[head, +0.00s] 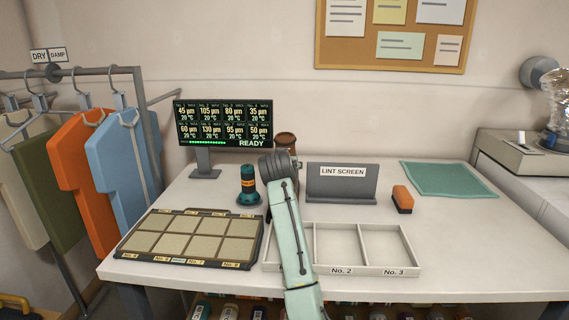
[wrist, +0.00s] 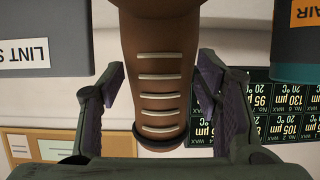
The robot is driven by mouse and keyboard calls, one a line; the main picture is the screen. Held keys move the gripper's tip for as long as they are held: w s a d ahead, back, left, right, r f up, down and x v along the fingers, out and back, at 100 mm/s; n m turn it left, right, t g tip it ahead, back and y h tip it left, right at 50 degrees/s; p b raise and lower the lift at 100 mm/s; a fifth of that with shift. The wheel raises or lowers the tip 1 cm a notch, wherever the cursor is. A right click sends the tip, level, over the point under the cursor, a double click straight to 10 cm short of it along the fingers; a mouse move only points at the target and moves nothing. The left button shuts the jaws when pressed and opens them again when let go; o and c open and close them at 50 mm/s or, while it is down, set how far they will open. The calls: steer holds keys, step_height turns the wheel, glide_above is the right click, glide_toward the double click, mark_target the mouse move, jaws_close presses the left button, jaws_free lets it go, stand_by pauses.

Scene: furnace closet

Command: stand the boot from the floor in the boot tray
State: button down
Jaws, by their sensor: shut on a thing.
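A brown boot with pale lace bars (wrist: 160,45) fills the middle of the wrist view, its dark-banded end towards my palm. My gripper (wrist: 160,78) has a finger on each side of the boot and is shut on it. In the head view my gripper (head: 276,167) is above the back of the table, seen from behind. The top of the boot (head: 286,140) shows just beyond it; the rest is hidden. I cannot make out the boot tray in either view.
On the white table (head: 450,230) stand a readout screen (head: 225,122), a dark green bottle (head: 248,185), a lint screen sign (head: 341,183), an orange brush (head: 402,199), a swatch tray (head: 190,238) and a compartmented white tray (head: 388,271). Coats hang left (head: 120,165).

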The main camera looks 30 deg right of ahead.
steer(key=shift+r, duration=0.15)
steer(key=c, duration=0.5)
jaws_free()
steer(key=shift+s, duration=0.1)
steer(key=b+v, duration=0.4)
steer(key=v, duration=0.7)
steer(key=shift+s+a+b, duration=0.25)
steer(key=shift+s+b, duration=0.1)
